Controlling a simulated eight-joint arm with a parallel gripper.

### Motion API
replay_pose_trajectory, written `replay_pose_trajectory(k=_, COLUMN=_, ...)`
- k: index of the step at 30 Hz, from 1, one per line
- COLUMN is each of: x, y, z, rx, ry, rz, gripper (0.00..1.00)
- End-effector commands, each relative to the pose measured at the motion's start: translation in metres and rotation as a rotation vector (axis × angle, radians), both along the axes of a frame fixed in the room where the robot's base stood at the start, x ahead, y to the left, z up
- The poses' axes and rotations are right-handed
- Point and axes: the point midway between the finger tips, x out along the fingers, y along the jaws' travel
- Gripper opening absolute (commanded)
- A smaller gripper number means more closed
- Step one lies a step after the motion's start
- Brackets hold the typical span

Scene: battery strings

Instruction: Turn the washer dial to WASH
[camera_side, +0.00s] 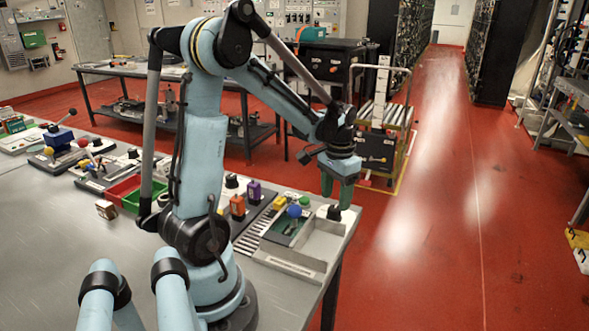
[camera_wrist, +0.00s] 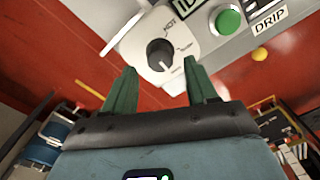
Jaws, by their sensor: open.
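The knob's light pointer line faces down in the picture. In the side view a black knob (camera_side: 334,212) stands at the table's far right corner. My gripper (camera_wrist: 160,67) is open and empty, its green fingers on either side of the knob's lower part in the picture. In the side view my gripper (camera_side: 338,188) is above that corner, apparently not touching the knob.
Beyond the table edge is red floor (camera_side: 430,230).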

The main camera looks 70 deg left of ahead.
Motion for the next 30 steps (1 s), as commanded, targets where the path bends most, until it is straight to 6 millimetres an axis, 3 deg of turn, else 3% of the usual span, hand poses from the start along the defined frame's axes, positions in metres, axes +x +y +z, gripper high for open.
replay_pose_trajectory(k=19, x=0.000, y=0.000, z=-0.032, rx=0.000, ry=0.000, rz=0.000, gripper=0.57)
replay_pose_trajectory(k=30, x=0.000, y=0.000, z=-0.035, rx=0.000, ry=0.000, rz=0.000, gripper=0.54)
